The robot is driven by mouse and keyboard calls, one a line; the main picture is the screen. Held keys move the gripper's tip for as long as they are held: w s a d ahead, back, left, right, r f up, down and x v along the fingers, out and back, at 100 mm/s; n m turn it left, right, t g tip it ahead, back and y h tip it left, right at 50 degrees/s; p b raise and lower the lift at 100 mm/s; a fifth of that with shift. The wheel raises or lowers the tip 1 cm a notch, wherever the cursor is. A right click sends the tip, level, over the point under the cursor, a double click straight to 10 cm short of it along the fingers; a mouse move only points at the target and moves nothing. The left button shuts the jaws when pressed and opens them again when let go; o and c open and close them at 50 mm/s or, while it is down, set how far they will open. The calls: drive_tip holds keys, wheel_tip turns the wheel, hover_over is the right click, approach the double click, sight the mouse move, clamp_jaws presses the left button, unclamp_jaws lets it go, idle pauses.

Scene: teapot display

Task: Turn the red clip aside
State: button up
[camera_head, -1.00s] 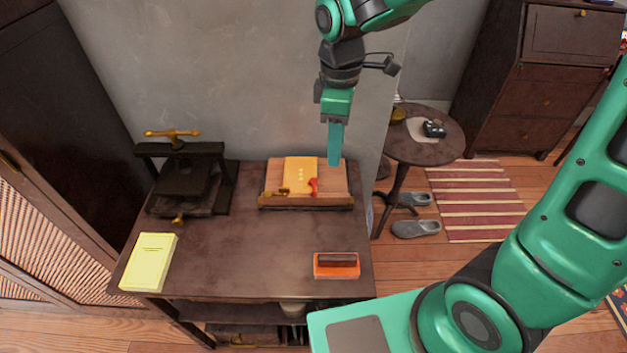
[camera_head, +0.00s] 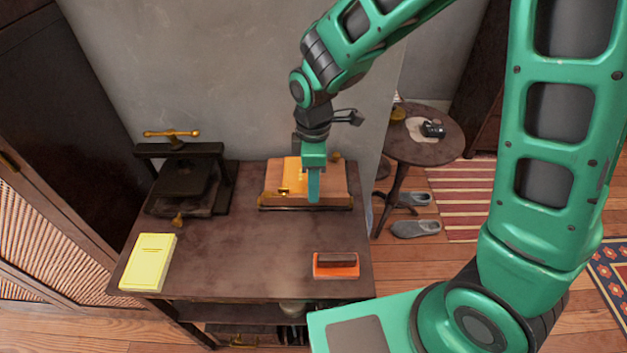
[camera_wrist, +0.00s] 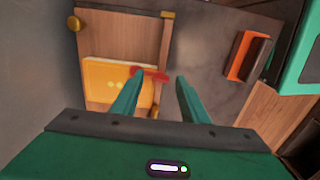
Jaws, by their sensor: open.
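The red clip (camera_wrist: 150,75) shows in the wrist view, on the wooden board by one edge of the yellow booklet (camera_wrist: 107,80). In the head view my gripper hides the clip. The booklet (camera_head: 292,172) lies on the wooden board (camera_head: 273,180) near the back of the dark table. My gripper (camera_head: 313,199) points down over the front right part of the board. In the wrist view its two fingers (camera_wrist: 158,82) are apart with nothing held, and the clip lies beyond them, near the left fingertip. I cannot tell whether they touch.
A dark press (camera_head: 182,185) stands at the table's back left. A pale yellow book (camera_head: 148,262) lies front left. An orange block with a dark top (camera_head: 336,266) sits front right. The table's middle (camera_head: 260,240) is clear. A wall rises behind the board.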

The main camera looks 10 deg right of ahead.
drive_tip(key=shift+f, duration=0.2)
clamp_jaws()
